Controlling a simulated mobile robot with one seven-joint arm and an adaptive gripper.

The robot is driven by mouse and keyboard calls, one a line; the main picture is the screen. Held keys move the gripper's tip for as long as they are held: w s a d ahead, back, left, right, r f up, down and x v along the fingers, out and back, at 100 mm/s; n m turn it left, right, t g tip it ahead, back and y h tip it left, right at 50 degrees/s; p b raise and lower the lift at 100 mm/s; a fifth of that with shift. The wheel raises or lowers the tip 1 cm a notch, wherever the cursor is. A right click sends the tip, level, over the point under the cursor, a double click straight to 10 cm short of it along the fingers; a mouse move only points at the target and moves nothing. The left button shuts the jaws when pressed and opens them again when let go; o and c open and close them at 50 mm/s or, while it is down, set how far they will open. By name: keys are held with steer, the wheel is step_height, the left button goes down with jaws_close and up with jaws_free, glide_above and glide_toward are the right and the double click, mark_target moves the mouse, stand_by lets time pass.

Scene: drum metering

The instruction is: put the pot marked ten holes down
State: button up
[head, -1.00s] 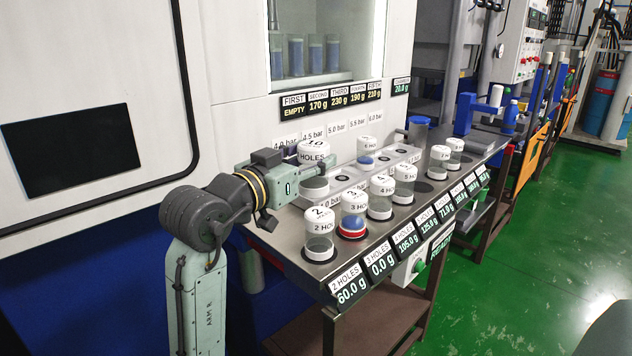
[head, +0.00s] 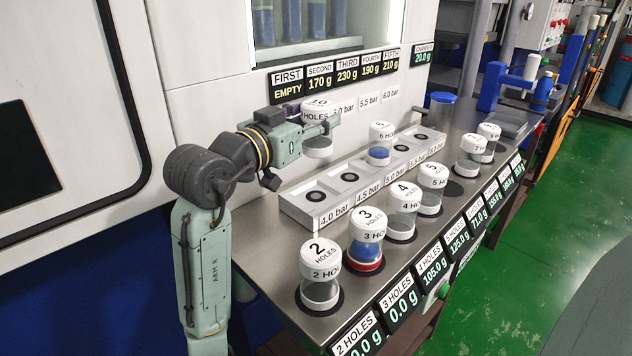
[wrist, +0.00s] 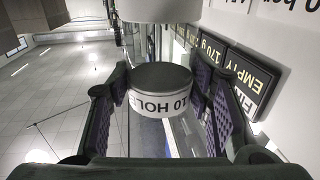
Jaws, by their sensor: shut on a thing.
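My gripper (head: 322,128) is shut on the pot marked ten holes (head: 318,148), a clear pot with white cap and base. It holds the pot upright in the air, near the machine wall behind the grey rack (head: 337,204). In the wrist view the pot's "10 HOL" band (wrist: 160,103) shows between my fingers. The rack has round seats labelled 4.0 to 6.0 bar. The 4.0 bar seat (head: 316,196) and 4.5 bar seat (head: 349,177) are empty. The 5.5 and 6.0 bar seats are empty.
Along the bench front stand the two-hole pot (head: 320,272), three-hole pot (head: 366,240) with blue contents and red base, four-hole pot (head: 403,212), five-hole pot (head: 431,188) and others. A dark empty spot (head: 453,188) follows the five-hole pot. A blue-lidded container (head: 441,110) stands behind.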

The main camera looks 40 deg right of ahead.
step_height(320, 180, down, 10)
steer(key=shift+s+a+r+p, duration=0.1)
steer(key=shift+r+p, duration=0.15)
steer(key=shift+p, duration=0.3)
steer(key=o, duration=1.4)
steer(key=shift+o, duration=0.2)
steer(key=b+v, duration=0.3)
steer(key=v, duration=0.9)
steer(key=shift+f, duration=0.1)
